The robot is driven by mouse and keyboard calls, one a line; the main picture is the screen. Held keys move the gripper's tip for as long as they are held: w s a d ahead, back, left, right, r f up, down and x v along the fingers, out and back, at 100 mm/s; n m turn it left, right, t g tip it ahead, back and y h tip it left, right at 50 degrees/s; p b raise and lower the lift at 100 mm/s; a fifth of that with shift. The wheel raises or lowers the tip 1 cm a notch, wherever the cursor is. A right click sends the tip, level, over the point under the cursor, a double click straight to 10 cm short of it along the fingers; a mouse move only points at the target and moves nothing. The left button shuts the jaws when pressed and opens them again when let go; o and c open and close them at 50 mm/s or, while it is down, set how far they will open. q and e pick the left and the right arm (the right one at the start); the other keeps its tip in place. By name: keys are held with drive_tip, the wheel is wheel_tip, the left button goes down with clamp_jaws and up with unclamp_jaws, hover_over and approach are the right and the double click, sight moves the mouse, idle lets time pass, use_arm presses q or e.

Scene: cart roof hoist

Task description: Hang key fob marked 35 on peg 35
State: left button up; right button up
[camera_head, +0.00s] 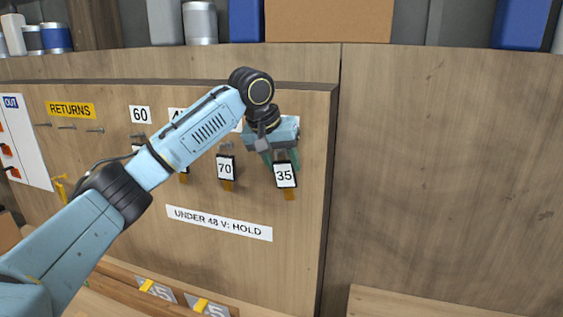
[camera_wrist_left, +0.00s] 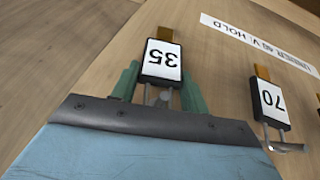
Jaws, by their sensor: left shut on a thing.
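The key fob marked 35 (camera_head: 285,176) is black with a white label and an orange-brown end, and hangs down in front of the wooden board. It also shows upside down in the left wrist view (camera_wrist_left: 163,60). My left gripper (camera_head: 281,157) is shut on its upper part, with a green finger on either side (camera_wrist_left: 160,92). A small metal piece shows between the fingers, but I cannot tell whether the fob's ring is around the peg. The label above is mostly hidden by my gripper. My right gripper is not in view.
Key fob 70 (camera_head: 225,168) hangs on a peg just left. An UNDER 48 V: HOLD strip (camera_head: 219,222) is below. The board's right edge is close; the wooden panel beyond (camera_head: 440,170) is bare.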

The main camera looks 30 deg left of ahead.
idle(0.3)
use_arm(q)
drive_tip(key=o, duration=1.2)
drive_tip(key=shift+c, duration=0.2)
drive_tip(key=shift+r, duration=0.1)
drive_tip(key=b+v, duration=0.1)
drive_tip(key=v, duration=1.2)
drive_tip(key=shift+s+b, duration=0.15)
drive_tip(key=shift+b, duration=0.2)
